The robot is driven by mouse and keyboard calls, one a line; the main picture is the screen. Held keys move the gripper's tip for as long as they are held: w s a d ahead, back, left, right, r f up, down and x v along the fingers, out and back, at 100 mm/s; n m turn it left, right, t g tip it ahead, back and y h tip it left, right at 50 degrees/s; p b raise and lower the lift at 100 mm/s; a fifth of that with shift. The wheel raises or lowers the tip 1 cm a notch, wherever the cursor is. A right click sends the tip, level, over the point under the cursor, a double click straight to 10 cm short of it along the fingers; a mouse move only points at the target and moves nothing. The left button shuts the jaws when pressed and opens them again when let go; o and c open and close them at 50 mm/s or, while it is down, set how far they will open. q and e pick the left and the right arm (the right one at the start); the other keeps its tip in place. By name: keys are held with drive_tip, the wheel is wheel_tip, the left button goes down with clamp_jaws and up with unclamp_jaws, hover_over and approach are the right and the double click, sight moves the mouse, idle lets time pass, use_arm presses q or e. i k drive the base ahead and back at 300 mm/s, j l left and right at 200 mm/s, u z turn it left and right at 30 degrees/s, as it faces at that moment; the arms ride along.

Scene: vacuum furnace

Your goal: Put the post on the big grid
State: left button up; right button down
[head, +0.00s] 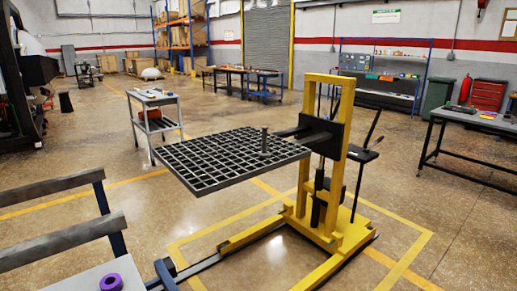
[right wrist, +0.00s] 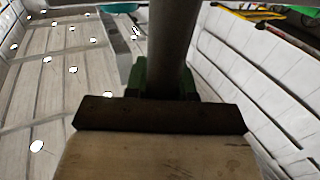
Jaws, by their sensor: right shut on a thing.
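The big grid (head: 200,165) is a dark square lattice lying flat on the forks of a yellow lift (head: 340,150) in the head view. In the right wrist view, my right gripper (right wrist: 168,82), with green fingertips, is shut on a grey cylindrical post (right wrist: 174,35). The held post's far end runs out of the top of that view. My right gripper does not show in the head view, so its place relative to the grid cannot be told. My left gripper is in neither view.
A purple ring (head: 111,282) lies on a grey surface at the lower left, beside grey rails (head: 60,240) on blue posts. A small grey cart (head: 152,98) stands behind the grid. A workbench (head: 470,119) is at the right. Most of the grid's top is bare.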

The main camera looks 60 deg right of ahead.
sight(285, 148)
drive_tip(key=i+l+z, duration=0.1)
drive_tip(key=l+z, duration=0.25)
drive_tip(key=i+l+z, duration=0.15)
drive_tip(key=l+z, duration=0.2)
drive_tip(key=i+l+z, duration=0.2)
drive_tip(key=l+z, duration=0.15)
drive_tip(key=i+l+z, duration=0.35)
drive_tip(key=k+j, duration=0.05)
drive_tip(key=k, duration=0.05)
